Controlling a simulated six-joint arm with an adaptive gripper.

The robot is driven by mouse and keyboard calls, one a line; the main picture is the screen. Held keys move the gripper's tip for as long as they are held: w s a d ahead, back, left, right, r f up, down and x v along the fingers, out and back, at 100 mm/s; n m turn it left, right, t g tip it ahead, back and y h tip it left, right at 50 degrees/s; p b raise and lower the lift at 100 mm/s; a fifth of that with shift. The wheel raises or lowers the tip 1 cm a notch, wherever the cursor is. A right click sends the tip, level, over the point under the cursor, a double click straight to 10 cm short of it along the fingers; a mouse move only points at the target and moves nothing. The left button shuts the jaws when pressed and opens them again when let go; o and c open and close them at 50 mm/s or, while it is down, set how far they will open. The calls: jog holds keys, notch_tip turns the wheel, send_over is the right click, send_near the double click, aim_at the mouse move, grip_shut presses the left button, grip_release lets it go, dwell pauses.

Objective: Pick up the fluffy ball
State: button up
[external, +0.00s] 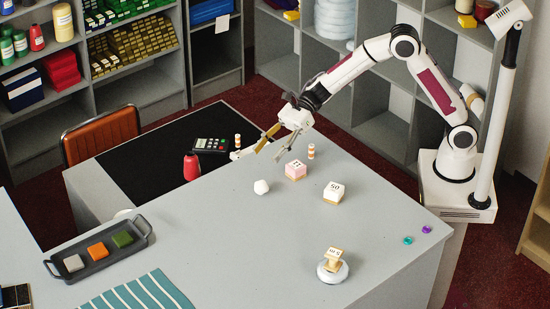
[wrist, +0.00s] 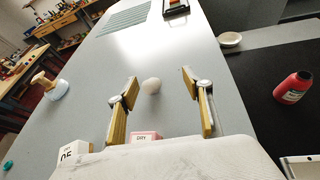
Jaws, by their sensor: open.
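The small white ball (external: 261,187) lies on the grey counter, left of the pink block; its surface is too small to tell if it is fluffy. My gripper (external: 268,154) is open and empty, above the counter and behind the ball in the external view. In the wrist view the ball (wrist: 151,86) shows between the two spread fingers (wrist: 159,76), apart from both.
A pink-topped block (external: 296,170) and a white numbered block (external: 334,193) stand right of the ball. A red bottle (external: 191,168) and card terminal (external: 210,145) are on the black section. A tray (external: 77,272) with coloured blocks sits left. The counter's front middle is clear.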

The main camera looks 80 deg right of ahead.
aim_at(265, 180)
jog(key=f+n, duration=0.1)
jog(key=s+a+f+n+g+y, duration=0.1)
jog(key=s+a+f+n, duration=0.1)
jog(key=shift+f+g, duration=0.2)
jog(key=shift+g, duration=0.2)
jog(key=shift+x, duration=1.35)
jog(key=shift+a, duration=0.1)
jog(key=shift+d+f+x, duration=0.1)
jog(key=shift+f+x, duration=0.05)
jog(key=shift+x, duration=0.7)
jog(key=shift+d+f+x, duration=0.1)
jog(key=shift+x, duration=0.75)
jog(key=shift+d+f+x, duration=0.1)
jog(key=shift+f+x, duration=0.05)
jog(key=shift+x, duration=0.7)
jog(key=shift+w, duration=0.15)
jog(key=shift+c, duration=0.3)
jog(key=c, duration=0.8)
